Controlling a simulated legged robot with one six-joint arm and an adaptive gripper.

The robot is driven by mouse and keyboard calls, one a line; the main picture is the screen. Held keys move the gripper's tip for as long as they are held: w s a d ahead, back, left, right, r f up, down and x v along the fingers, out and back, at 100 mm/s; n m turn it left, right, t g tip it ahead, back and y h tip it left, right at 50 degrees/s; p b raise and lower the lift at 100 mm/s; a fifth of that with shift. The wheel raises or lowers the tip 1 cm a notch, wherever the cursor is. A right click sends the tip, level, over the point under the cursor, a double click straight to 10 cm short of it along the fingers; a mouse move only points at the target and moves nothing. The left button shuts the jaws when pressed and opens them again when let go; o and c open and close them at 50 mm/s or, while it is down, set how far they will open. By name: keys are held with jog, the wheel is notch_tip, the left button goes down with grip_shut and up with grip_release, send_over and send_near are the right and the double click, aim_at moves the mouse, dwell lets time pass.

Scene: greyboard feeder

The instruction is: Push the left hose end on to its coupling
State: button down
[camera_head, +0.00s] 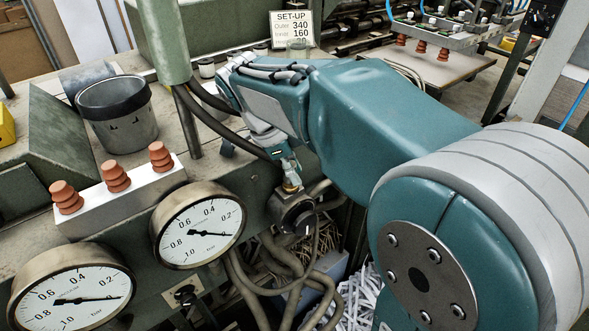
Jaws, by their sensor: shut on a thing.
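My gripper (289,179) is small in the view, low at the end of my teal arm, and its fingers are shut on a small brass-coloured piece (291,187). This piece stands at the top of a round dark fitting (297,214) on the front of the machine. I cannot tell whether it is part of that fitting. A dark hose (224,131) curves from the green post towards my gripper and passes behind it. Grey-brown hoses (271,262) hang in a bundle below the fitting. I cannot make out a separate left hose end or its coupling.
Two round gauges (200,232) (72,298) stand at the front left. Behind them are a block (125,203) with red suction cups and a grey pot (117,116). The green post (170,42) rises left of my arm. Paper shreds (358,300) lie below.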

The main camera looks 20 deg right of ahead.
aim_at(295, 164)
jog(key=shift+s+d+f, duration=0.1)
jog(key=shift+s+f, duration=0.15)
jog(key=shift+f, duration=0.4)
jog(key=shift+w+r, duration=0.15)
jog(key=shift+r, duration=2.9)
jog(key=shift+w+f, duration=0.1)
jog(key=shift+f, duration=2)
jog(key=shift+f, duration=0.55)
